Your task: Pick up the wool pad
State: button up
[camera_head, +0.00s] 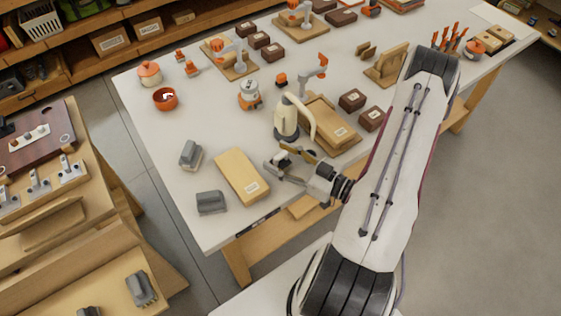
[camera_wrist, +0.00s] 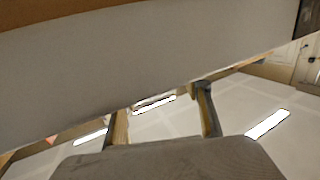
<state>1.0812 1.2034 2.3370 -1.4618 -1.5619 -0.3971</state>
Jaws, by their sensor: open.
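Two grey blocks with paler undersides lie on the white bench at its near left: one by the left edge (camera_head: 190,154), one nearer the front (camera_head: 211,202). A similar grey block (camera_head: 140,288) sits on the lower wooden shelf. I cannot tell for certain which is the wool pad. My gripper (camera_head: 277,160) is open and appears empty, over the bench right of the wooden board, apart from the grey blocks. In the wrist view its two tan-padded fingers (camera_wrist: 162,108) stand apart, with no grey block visibly gripped between them.
A wooden board (camera_head: 242,177) lies between my gripper and the grey blocks. A cream kettle-like pot (camera_head: 286,118) and a wooden tray (camera_head: 331,125) stand close behind my gripper. An orange bowl (camera_head: 165,98) is farther left. Bare bench (camera_head: 215,130) shows behind the board.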

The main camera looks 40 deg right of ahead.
aim_at(280, 155)
dwell(0.5)
jog(key=c, duration=1.1)
jog(key=shift+r, duration=0.15)
jog(key=shift+r, duration=4.85)
